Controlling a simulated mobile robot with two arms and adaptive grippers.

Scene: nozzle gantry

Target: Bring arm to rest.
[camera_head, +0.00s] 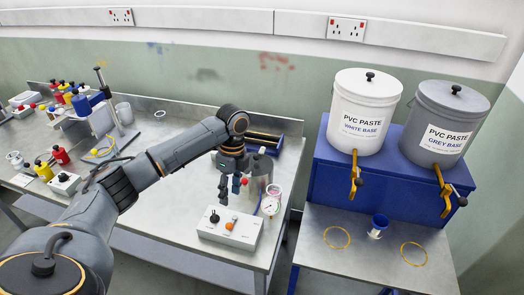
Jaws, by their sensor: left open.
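My left arm comes in from the lower left and reaches over the steel bench. My left gripper (230,189) points down at the end of it, open, with nothing visible between its fingers. It hangs above the back of a white control box (230,229) with a black knob and an orange knob. I cannot tell how large the gap to the box is. My right gripper is not in view.
A grey canister (261,166) and a round gauge (270,205) stand close right of the gripper. A blue tray (285,127) lies behind. Bottles crowd the left.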

